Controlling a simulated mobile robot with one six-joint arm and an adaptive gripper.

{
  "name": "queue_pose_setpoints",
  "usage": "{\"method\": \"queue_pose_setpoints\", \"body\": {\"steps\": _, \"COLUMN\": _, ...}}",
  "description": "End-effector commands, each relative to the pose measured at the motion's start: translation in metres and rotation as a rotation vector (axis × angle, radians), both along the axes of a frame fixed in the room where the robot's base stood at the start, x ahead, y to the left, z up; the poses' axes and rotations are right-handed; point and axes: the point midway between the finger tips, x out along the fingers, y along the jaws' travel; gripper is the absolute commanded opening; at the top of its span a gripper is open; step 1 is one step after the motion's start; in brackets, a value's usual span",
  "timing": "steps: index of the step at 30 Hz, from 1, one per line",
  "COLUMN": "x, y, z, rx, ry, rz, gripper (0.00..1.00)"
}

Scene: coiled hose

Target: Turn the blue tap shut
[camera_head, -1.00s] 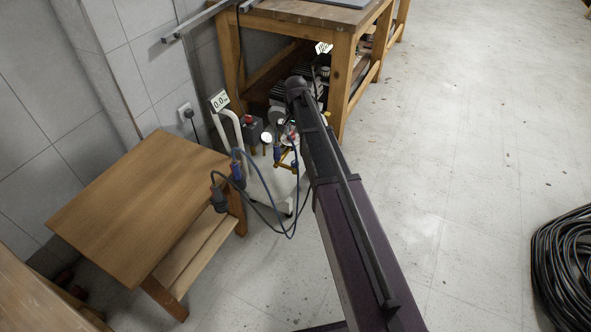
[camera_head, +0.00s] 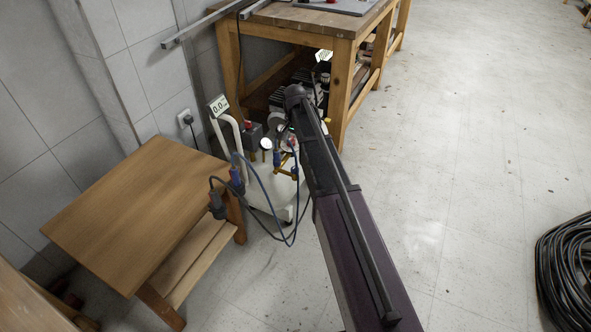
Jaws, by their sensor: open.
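A white compressor tank (camera_head: 262,196) stands on the floor between the small table and the big workbench. On its top are brass fittings with a small blue part (camera_head: 277,157), which looks like the blue tap; it is too small to tell how its handle is turned. A round white gauge (camera_head: 266,143) sits just left of it. My dark arm reaches up from the bottom right and passes just right of the fittings, covering part of the compressor. I cannot make out my gripper; its jaws do not show.
A blue hose (camera_head: 268,195) loops from the fittings to blue-grey connectors (camera_head: 217,204) beside a low wooden table (camera_head: 140,205). A wooden workbench (camera_head: 343,85) overhangs the back. A coiled black hose (camera_head: 570,262) lies at right; the floor between is clear.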

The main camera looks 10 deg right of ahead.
Motion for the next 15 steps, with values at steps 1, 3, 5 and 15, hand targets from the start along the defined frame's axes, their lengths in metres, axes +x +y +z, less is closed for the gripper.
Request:
{"method": "queue_pose_setpoints", "body": {"steps": 1, "x": 0.0, "y": 0.0, "z": -0.007, "rx": 0.0, "ry": 0.0, "rz": 0.0, "gripper": 0.83}}
{"method": "queue_pose_setpoints", "body": {"steps": 3, "x": 0.0, "y": 0.0, "z": -0.012, "rx": 0.0, "ry": 0.0, "rz": 0.0, "gripper": 0.83}}
{"method": "queue_pose_setpoints", "body": {"steps": 5, "x": 0.0, "y": 0.0, "z": -0.017, "rx": 0.0, "ry": 0.0, "rz": 0.0, "gripper": 0.83}}
{"method": "queue_pose_setpoints", "body": {"steps": 15, "x": 0.0, "y": 0.0, "z": -0.042, "rx": 0.0, "ry": 0.0, "rz": 0.0, "gripper": 0.83}}
